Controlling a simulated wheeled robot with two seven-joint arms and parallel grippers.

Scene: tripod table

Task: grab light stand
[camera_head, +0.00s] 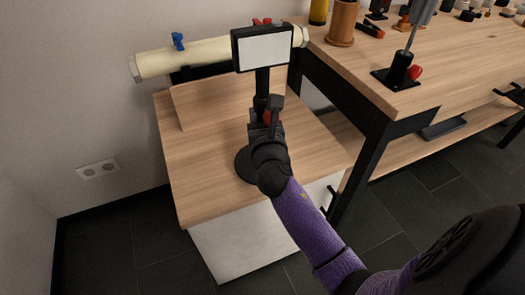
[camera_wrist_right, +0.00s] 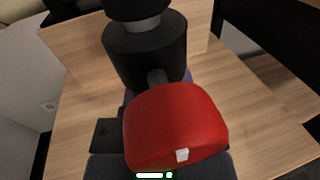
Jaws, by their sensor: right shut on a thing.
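The light stand has a flat rectangular lamp head (camera_head: 264,47) with a pale panel, a black upright pole (camera_head: 262,84) and a round black base (camera_head: 243,165). It stands upright on a low wooden-topped cabinet (camera_head: 205,198). My right gripper (camera_head: 266,128) is shut on the stand's pole, below the lamp head, and hides part of the pole. In the right wrist view the black pole (camera_wrist_right: 145,50) and a large red knob (camera_wrist_right: 175,128) are close up; the knob covers much of the grip. My left gripper is not in view.
A long cream tube (camera_head: 190,57) with a blue clamp (camera_head: 178,41) lies behind the stand. At right is a higher wooden workbench (camera_head: 450,62) with black legs, bearing a brown cup (camera_head: 342,24) and another stand (camera_head: 398,74). A wall bounds the left.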

